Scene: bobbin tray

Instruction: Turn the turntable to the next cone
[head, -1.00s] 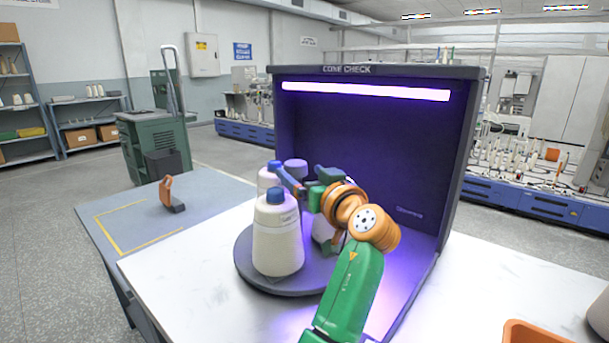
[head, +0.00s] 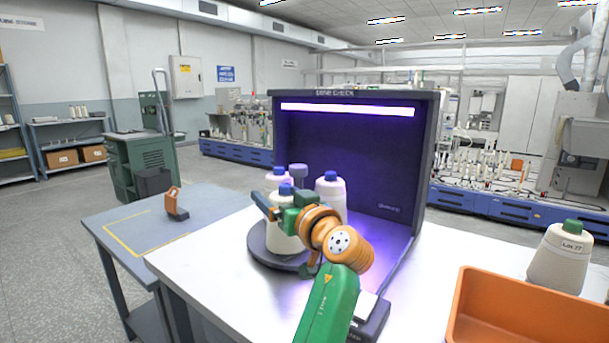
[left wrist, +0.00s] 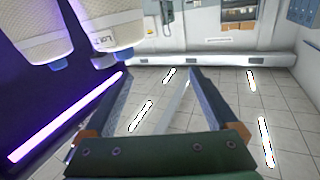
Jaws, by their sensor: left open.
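The dark round turntable (head: 259,248) stands in the booth, with white cones under blue caps on it. One cone (head: 284,238) is in front, one (head: 275,181) behind left, one (head: 331,189) behind right. A grey-purple post (head: 298,172) shows between the rear cones. My left gripper (head: 267,204) is open, across the upper part of the front cone and covering some of it; I cannot tell if they touch. In the left wrist view its fingers (left wrist: 160,78) are spread with nothing between them. Two cones (left wrist: 112,30) hang upside down there at upper left, one labelled. My right gripper is out of view.
The dark booth (head: 360,150) with a purple-lit tube walls the back and right. An orange bin (head: 520,308) and a green-capped cone (head: 560,260) are at right. A blue-grey side table (head: 205,212) holds an orange-handled tool (head: 174,203). The white table's front left is clear.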

